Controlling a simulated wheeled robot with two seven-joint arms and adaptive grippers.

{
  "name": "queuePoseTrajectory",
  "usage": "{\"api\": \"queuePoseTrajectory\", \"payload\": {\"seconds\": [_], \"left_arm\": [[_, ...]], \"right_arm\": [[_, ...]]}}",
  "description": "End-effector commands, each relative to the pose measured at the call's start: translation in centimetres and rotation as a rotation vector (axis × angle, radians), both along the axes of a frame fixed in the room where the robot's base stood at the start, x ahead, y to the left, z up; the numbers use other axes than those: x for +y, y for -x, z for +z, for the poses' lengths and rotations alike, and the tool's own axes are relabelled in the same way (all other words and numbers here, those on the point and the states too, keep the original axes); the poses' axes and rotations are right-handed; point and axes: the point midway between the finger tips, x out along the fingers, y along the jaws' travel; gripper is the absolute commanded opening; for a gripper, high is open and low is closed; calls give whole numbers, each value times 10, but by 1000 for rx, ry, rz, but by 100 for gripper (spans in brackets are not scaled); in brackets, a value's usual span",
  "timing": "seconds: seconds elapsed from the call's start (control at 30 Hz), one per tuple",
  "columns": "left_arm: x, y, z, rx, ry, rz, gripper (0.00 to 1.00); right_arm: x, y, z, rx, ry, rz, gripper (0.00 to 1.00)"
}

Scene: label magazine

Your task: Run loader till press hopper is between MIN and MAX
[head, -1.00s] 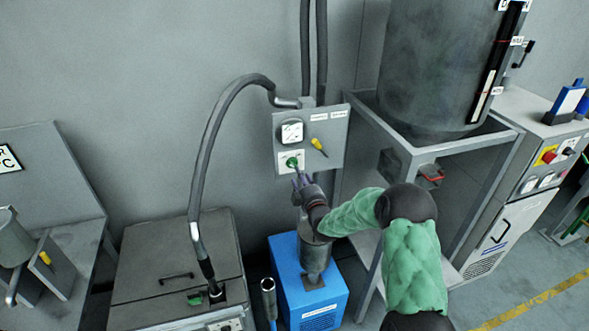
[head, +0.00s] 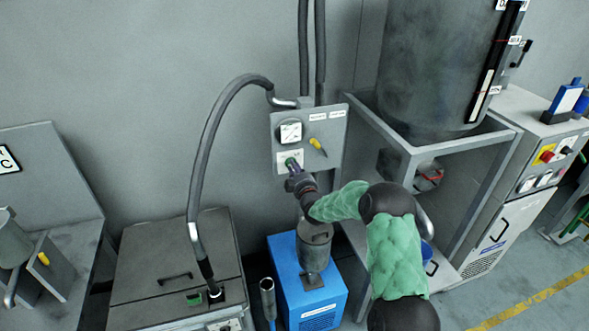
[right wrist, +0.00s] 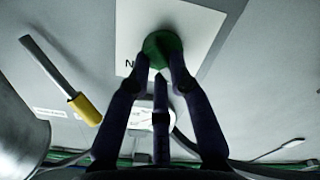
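My right gripper (head: 292,171) is at the green knob (head: 290,162) on the grey control panel (head: 333,130). In the right wrist view its fingers (right wrist: 166,66) are drawn together on the green knob (right wrist: 160,44), which sits on a white plate. The big grey hopper (head: 430,65) stands on a frame at right. Its dark sight strip (head: 484,95) is pale in its lower part. My left gripper is out of view.
A yellow-tipped lever (head: 317,146) and a round gauge (head: 291,132) are on the panel. A hose (head: 204,150) arches to a grey box (head: 150,285). A blue unit (head: 320,308) carrying a metal canister (head: 314,245) stands below. A cabinet (head: 490,235) is at right.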

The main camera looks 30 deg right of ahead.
Motion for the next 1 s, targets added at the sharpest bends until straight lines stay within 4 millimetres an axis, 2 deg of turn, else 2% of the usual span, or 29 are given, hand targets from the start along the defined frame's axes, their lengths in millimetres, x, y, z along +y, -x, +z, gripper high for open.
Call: {"api": "queuePoseTrajectory", "payload": {"seconds": [0.27, 0.47, 0.67, 1.0], "left_arm": [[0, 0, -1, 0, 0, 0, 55], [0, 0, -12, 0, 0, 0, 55], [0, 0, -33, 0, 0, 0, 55], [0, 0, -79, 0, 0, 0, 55]], "right_arm": [[0, 0, -1, -1, -6, 0, 0], [0, 0, -2, -14, -56, 1, 0], [-1, 0, -4, -45, -177, 1, 0], [-2, 0, -7, -118, -483, 2, 0]]}}
